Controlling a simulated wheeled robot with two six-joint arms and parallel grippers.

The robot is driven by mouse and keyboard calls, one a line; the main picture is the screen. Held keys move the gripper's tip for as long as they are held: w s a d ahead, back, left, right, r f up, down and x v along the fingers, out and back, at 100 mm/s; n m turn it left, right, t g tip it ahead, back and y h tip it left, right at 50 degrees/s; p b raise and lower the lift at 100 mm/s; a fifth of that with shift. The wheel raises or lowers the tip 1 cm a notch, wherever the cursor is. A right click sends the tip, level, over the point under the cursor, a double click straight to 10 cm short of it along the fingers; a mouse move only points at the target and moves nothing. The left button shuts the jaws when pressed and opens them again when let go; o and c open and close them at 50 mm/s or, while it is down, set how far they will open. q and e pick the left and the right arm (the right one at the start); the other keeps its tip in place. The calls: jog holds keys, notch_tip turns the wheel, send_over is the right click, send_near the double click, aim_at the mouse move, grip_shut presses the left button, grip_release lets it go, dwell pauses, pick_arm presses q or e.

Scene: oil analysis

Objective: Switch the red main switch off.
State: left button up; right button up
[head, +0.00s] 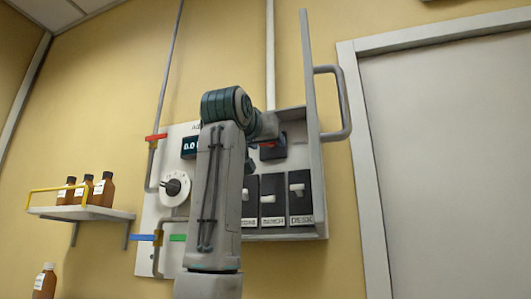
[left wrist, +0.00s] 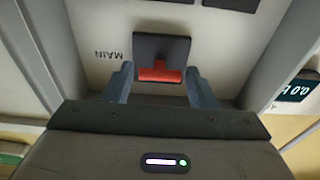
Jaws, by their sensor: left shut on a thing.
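The red main switch (left wrist: 158,73) is a red lever on a dark square plate (left wrist: 162,46), with the label MAIN beside it, upside down in the left wrist view. My left gripper (left wrist: 158,82) has one finger on each side of the red lever and is shut on it. In the head view the dark switch plate (head: 273,152) is inside the open panel box, and my left arm hides much of it. My left fingertips are mostly hidden there behind my wrist. My right gripper is in neither view.
Black switches with white levers, among them the DESK switch (head: 299,191), sit below the main switch. The open box door (head: 309,110) with its grey handle (head: 345,105) stands out to the right. A dial (head: 174,188) and pipes are at the left. A shelf (head: 85,213) holds brown bottles.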

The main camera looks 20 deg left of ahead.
pick_arm(q)
jog(key=shift+w+f+t+b, duration=0.15)
jog(key=shift+f+t+b, duration=0.3)
jog(key=shift+f+t, duration=0.15)
jog(key=shift+t, duration=0.2)
jog(key=shift+b, duration=0.4)
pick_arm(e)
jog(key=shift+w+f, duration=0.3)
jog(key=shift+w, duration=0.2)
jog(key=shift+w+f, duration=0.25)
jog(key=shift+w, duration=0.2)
pick_arm(q)
jog(key=o, duration=0.9)
jog(key=shift+o, duration=0.2)
jog(key=shift+s, duration=0.2)
